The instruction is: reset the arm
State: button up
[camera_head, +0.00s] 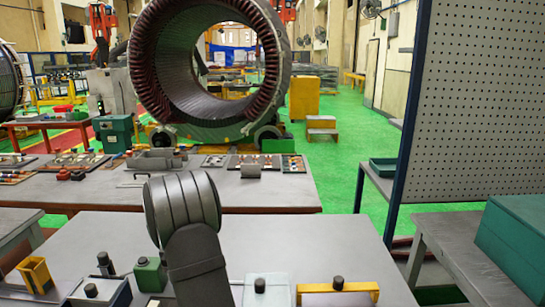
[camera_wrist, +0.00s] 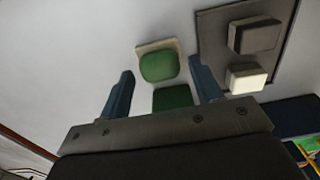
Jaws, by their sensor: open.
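My gripper (camera_wrist: 161,82) shows in the wrist view with its two blue-grey fingers spread apart. The gap between them holds nothing gripped. A rounded green block on a cream base (camera_wrist: 158,66) and a darker green block (camera_wrist: 172,98) appear beyond the fingers, in line with the gap; I cannot tell how far below they are. In the head view a dark grey arm link with a ribbed grey cylinder (camera_head: 183,207) rises over the near table; the gripper itself cannot be made out there.
The near table (camera_head: 270,240) holds a yellow holder (camera_head: 35,271), a green block (camera_head: 150,275), a white block (camera_head: 266,290) and a yellow-edged tray (camera_head: 338,285). A pegboard (camera_head: 470,110) stands at right. A large stator (camera_head: 140,60) stands behind. The table's middle right is clear.

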jog(key=shift+r, duration=0.85)
jog(key=shift+f, duration=1.65)
notch_tip(320, 180, up, 11)
notch_tip(320, 180, down, 12)
jog(key=shift+f, duration=0.1)
jog(key=r, duration=0.3)
jog(key=d+r, duration=0.1)
jog(key=r, duration=0.1)
jog(key=shift+r, duration=0.15)
jog(key=d+r, duration=0.6)
jog(key=d, duration=0.5)
jog(key=w+d+f+m, duration=0.2)
jog(key=d+f+m, duration=0.1)
jog(key=d+m, duration=1.4)
jog(key=shift+w+f+m, duration=0.15)
jog(key=shift+w+m, duration=0.05)
jog(key=shift+m, duration=2)
